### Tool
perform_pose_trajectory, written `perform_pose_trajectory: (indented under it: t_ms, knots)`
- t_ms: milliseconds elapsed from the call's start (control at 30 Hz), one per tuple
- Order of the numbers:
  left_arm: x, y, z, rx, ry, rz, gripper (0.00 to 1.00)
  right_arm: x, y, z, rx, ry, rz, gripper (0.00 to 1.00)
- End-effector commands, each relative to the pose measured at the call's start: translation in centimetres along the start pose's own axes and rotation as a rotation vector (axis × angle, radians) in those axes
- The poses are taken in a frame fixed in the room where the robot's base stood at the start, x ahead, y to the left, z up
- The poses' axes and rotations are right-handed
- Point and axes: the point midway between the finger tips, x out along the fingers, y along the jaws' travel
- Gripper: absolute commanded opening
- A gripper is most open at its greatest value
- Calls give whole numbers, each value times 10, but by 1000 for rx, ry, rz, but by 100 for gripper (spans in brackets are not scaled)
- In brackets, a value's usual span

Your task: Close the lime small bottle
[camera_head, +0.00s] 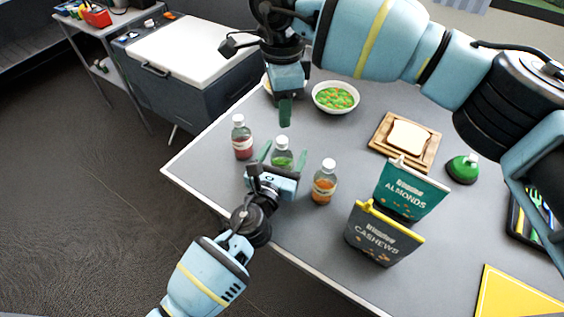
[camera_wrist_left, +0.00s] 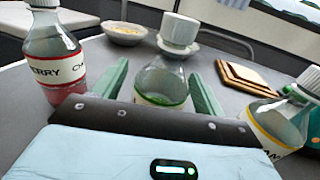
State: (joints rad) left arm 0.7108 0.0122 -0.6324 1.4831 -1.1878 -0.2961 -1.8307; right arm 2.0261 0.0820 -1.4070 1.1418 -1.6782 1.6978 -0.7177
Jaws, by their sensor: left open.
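The lime small bottle (camera_head: 282,160) stands upright on the grey table, clear with green liquid low inside. It also shows in the left wrist view (camera_wrist_left: 160,82), with a white cap (camera_wrist_left: 179,30) at its top; I cannot tell how tightly the cap sits. My left gripper (camera_head: 283,156) is open, with one green finger on each side of the bottle and gaps between them and it. My right gripper (camera_head: 285,112) hangs above the table behind the bottle, pointing down. Only one green finger shows clearly, so its opening is hidden.
A red cherry bottle (camera_head: 243,142) stands left of the lime bottle and an orange bottle (camera_head: 324,186) right. Almonds (camera_head: 408,191) and cashews (camera_head: 382,238) bags stand farther right. A vegetable bowl (camera_head: 335,98) and bread board (camera_head: 404,143) lie behind.

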Motion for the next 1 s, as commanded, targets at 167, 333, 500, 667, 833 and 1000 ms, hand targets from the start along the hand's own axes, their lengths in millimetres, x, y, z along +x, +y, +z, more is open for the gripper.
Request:
perform_pose_trajectory:
  t_ms: [167,333,500,667,833,1000]
  knots:
    - [5,0,0,0,1,0,71,0,0,0,0,0,0,39]
    - [5,0,0,-1,1,0,71,0,0,0,0,0,0,39]
    - [5,0,0,-1,1,0,55,0,0,0,0,0,0,39]
    - [5,0,0,-1,1,0,34,0,0,0,0,0,0,39]
    - [4,0,0,-1,1,0,12,0,0,0,0,0,0,39]
    - [4,0,0,-1,1,0,0,0,0,0,-11,0,0,39]
